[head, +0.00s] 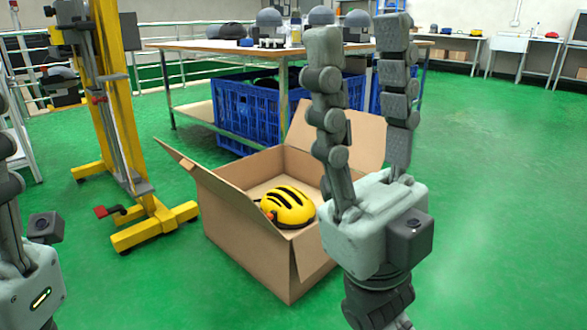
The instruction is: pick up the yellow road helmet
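The yellow road helmet (288,206), with dark vent slots, lies inside an open cardboard box (262,246) on the green floor, near the box's front side. My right gripper (360,40) is raised in front of the box, to the right of the helmet. Its two fingers point up and stand apart with nothing between them. My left gripper (28,275) shows only in part at the left edge. Its fingertips are cut off or unclear, so I cannot tell whether it is open or shut.
A yellow drop tower (118,110) stands on the left. Behind the box is a workbench (215,47) with helmets on top and blue crates (247,112) beneath. The box flaps (345,130) stand open. The green floor on the right is clear.

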